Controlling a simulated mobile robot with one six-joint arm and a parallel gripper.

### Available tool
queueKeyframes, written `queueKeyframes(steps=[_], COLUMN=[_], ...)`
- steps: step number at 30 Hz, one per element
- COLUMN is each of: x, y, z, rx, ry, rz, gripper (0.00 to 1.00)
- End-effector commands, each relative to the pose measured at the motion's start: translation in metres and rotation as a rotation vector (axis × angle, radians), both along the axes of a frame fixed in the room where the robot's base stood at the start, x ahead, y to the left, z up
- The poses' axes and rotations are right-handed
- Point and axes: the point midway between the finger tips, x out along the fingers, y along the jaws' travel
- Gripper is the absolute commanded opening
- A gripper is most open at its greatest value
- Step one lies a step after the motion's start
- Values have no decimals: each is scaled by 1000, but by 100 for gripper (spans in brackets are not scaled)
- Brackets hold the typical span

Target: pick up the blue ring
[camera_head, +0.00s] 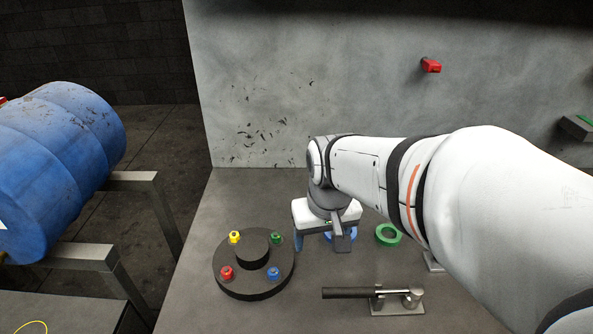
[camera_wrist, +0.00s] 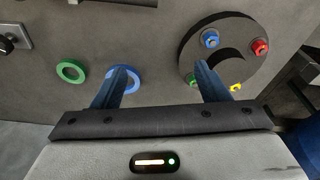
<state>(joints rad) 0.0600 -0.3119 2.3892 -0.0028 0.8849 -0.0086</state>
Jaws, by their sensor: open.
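The blue ring (camera_head: 353,236) lies flat on the grey table, partly hidden behind my gripper in the head view. In the wrist view the blue ring (camera_wrist: 137,82) is partly covered by the left finger. My gripper (camera_head: 320,243) points down above the table, open with nothing between its fingers. In the wrist view the gap between the fingers (camera_wrist: 160,70) lies to the right of the ring, between it and the dark disc. The height of the fingers above the ring is hard to tell.
A dark round stand (camera_head: 252,289) with red, yellow, green and blue knobs is left of the gripper. A green ring (camera_head: 388,235) lies to the right. A lever handle (camera_head: 348,293) is in front. A wall stands behind; a blue barrel (camera_head: 60,160) is far left.

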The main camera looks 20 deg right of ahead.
Motion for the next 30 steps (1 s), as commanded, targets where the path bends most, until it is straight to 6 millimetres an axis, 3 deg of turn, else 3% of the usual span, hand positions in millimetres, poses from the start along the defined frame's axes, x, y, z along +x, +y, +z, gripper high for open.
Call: queueKeyframes(steps=[3, 10, 15, 21, 30], x=[35, 93, 123, 139, 141], y=[-20, -63, -93, -112, -115], z=[-5, -32, -57, -76, -105], rx=[3, 14, 24, 31, 33], ry=[43, 113, 151, 175, 181], rz=[-49, -131, -178, -206, -211], gripper=[78, 97, 98, 98, 98])
